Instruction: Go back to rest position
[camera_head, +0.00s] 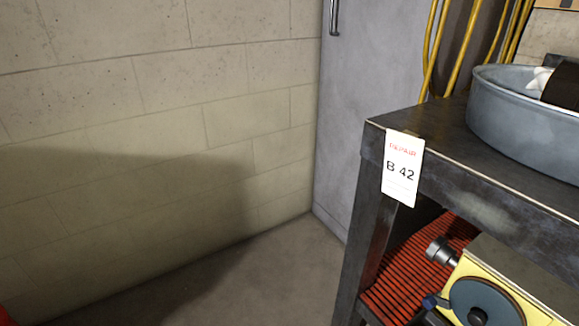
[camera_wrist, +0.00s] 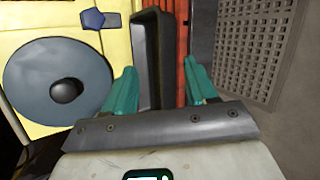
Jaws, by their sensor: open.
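My gripper (camera_wrist: 160,84) shows in the wrist view with its two teal fingers apart. A dark, trough-like part (camera_wrist: 150,60) stands beyond and between the fingers; I cannot tell how near it is, and nothing is visibly gripped. A yellow motor (camera_wrist: 45,120) with a grey round disc and dark knob fills the left of that view. In the head view the yellow motor (camera_head: 515,278) sits at lower right on the lower shelf, cut off by the frame. My gripper is not visible in the head view.
A dark metal bench (camera_head: 440,130) bears a "REPAIR B 42" tag (camera_head: 402,168) and a grey round basin (camera_head: 525,120). Red ribbed matting (camera_head: 400,280) covers its lower shelf. Bare floor (camera_head: 250,280) lies left of it, before a block wall. A perforated grey panel (camera_wrist: 258,45) stands right of my gripper.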

